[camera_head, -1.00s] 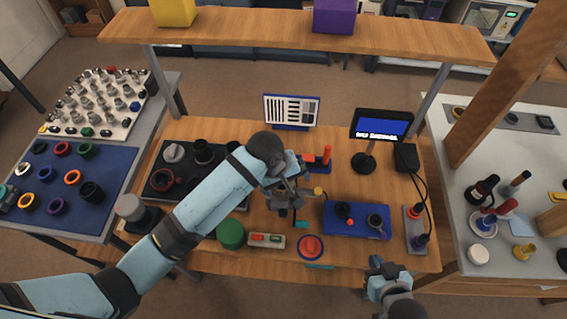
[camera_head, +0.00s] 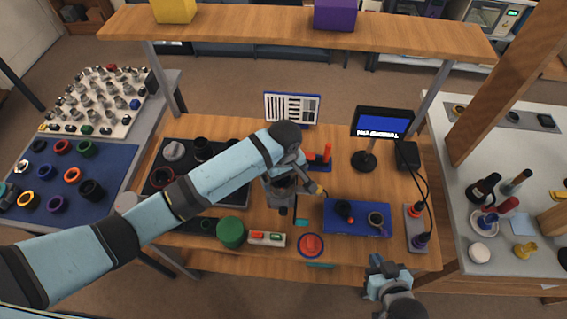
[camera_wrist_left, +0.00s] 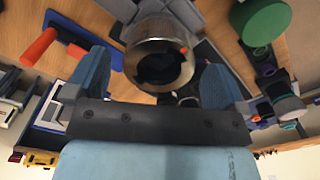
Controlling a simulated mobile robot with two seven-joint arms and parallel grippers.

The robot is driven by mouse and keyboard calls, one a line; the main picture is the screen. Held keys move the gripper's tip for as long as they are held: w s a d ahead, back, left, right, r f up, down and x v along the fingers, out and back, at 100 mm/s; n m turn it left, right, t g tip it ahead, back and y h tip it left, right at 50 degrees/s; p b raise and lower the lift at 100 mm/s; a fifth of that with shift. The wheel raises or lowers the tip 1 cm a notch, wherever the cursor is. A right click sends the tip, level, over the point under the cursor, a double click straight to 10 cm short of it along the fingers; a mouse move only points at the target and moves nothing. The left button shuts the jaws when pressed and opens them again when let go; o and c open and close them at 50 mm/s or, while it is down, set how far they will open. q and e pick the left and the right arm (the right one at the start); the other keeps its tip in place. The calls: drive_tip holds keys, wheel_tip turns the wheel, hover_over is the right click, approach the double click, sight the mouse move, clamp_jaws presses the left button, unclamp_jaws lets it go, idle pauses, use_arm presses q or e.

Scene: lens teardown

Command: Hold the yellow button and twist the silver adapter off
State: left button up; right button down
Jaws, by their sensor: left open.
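A silver round adapter (camera_wrist_left: 158,65) with a dark hollow and a small red mark on its rim shows in the left wrist view. It sits between the two blue-grey fingers of my left gripper (camera_wrist_left: 157,82), with gaps on both sides. In the head view, my left gripper (camera_head: 300,182) is over the middle of the wooden bench and covers part of the fixture below. No yellow button can be made out for certain; the gripper may hide it. My right gripper (camera_head: 377,264) is at the bench's front edge, away from the adapter; its fingers are too small to read.
A blue tray (camera_head: 340,225) with small dark parts lies right of the gripper. A green cylinder (camera_head: 231,232), a switch box (camera_head: 266,238) and a red round button (camera_head: 311,244) stand in front. A monitor (camera_head: 382,122) stands behind right. An overhead shelf (camera_head: 260,20) spans the back.

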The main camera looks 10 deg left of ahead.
sight(283, 182)
use_arm(q)
drive_tip(key=shift+f, duration=1.8)
drive_tip(key=c, duration=0.9)
drive_tip(key=shift+c, duration=0.2)
